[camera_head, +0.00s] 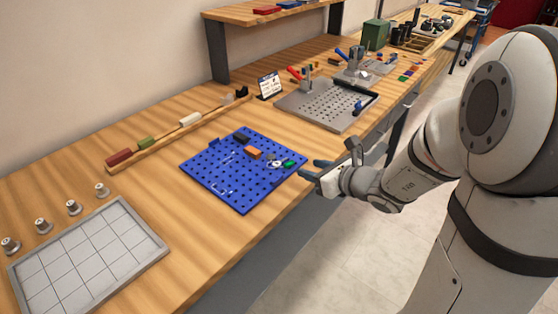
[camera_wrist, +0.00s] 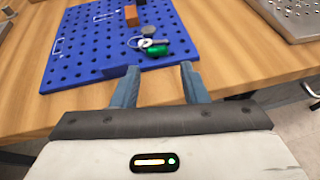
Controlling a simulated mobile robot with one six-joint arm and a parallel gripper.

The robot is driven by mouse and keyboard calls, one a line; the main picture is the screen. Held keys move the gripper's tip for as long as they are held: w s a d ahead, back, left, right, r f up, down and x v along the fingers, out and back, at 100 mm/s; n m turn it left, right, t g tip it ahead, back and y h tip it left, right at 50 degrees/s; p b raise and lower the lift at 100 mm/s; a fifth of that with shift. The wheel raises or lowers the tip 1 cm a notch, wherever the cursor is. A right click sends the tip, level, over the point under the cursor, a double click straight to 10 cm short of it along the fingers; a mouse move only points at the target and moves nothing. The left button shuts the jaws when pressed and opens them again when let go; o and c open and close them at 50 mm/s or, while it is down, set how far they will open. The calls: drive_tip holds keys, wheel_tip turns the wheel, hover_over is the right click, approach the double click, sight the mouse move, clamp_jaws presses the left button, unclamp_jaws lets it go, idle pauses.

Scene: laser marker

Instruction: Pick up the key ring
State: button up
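The key ring (camera_wrist: 147,43) lies on the blue perforated board (camera_wrist: 72,55), near its front right edge. It shows as a light ring with a green tag (camera_wrist: 157,51) beside it. In the head view the ring (camera_head: 274,165) and green tag (camera_head: 289,164) are small, near the board's right corner. My gripper (camera_wrist: 160,78) is open and empty, with its two blue-grey fingers apart. The fingertips are at the board's near edge, short of the key ring. In the head view my gripper (camera_head: 309,169) is just right of the board.
An orange block (camera_wrist: 131,15), a dark block (camera_head: 241,137) and a round grey piece (camera_wrist: 149,30) sit near the key ring on the board. A grey perforated plate (camera_head: 325,105) with clamps stands farther along the bench. The wooden bench (camera_head: 225,235) is bare in front of the board.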

sight(289, 162)
drive_tip(key=x, duration=0.7)
drive_tip(key=shift+a, duration=0.25)
drive_tip(key=shift+c, duration=0.2)
drive_tip(key=c, duration=0.8)
